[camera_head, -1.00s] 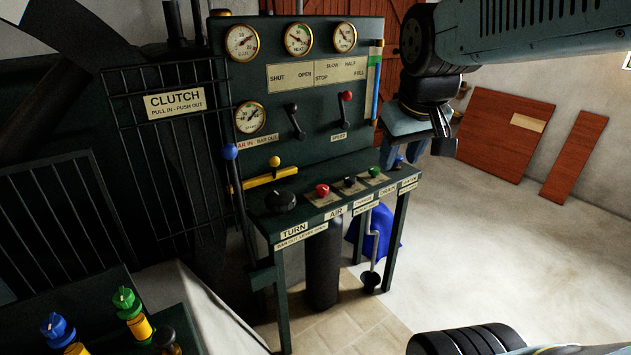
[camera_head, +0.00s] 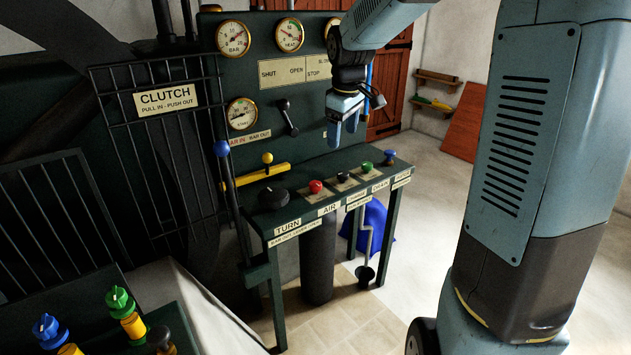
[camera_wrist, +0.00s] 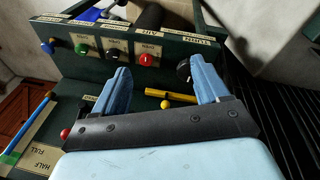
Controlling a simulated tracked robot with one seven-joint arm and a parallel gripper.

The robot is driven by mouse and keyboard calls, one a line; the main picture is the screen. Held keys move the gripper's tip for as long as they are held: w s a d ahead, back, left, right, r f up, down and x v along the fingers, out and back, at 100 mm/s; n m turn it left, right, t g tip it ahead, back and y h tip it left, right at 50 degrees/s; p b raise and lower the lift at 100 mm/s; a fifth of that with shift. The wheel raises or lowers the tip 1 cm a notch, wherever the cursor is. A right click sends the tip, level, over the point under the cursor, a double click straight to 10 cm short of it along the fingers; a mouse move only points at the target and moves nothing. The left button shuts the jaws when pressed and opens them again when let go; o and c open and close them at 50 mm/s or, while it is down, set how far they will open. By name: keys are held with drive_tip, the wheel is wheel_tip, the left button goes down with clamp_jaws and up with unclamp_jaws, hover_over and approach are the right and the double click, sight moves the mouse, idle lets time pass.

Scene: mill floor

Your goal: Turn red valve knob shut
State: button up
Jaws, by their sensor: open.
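The red knob (camera_head: 316,187) sits on the sloping shelf of the dark green console (camera_head: 350,170), above the label AIR. It also shows in the wrist view (camera_wrist: 146,60), beyond and between my two blue fingers. My gripper (camera_head: 343,132) is open and empty, fingers pointing down, above the shelf and in front of the upright panel. It is apart from the red knob, up and to its right in the head view. The gripper also shows in the wrist view (camera_wrist: 160,72). My gripper hides the red-ended speed lever in the head view; a red ball (camera_wrist: 65,134) shows in the wrist view.
The shelf also carries a black TURN knob (camera_head: 273,198), a small black knob (camera_head: 342,177), a green knob (camera_head: 367,166) and a blue knob (camera_head: 390,156). A yellow bar (camera_head: 262,174) and a blue-topped lever (camera_head: 222,149) stand left. Gauges line the panel. Floor at right is clear.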

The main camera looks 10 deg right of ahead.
drive_tip(key=w+f+n+g+y, duration=0.1)
drive_tip(key=w+f+n+y, duration=0.15)
drive_tip(key=w+f, duration=0.75)
drive_tip(key=n+y, duration=0.2)
drive_tip(key=n, duration=0.1)
approach(316, 183)
drive_tip(key=x, duration=0.9)
drive_tip(key=shift+r, duration=0.1)
drive_tip(key=c, duration=1)
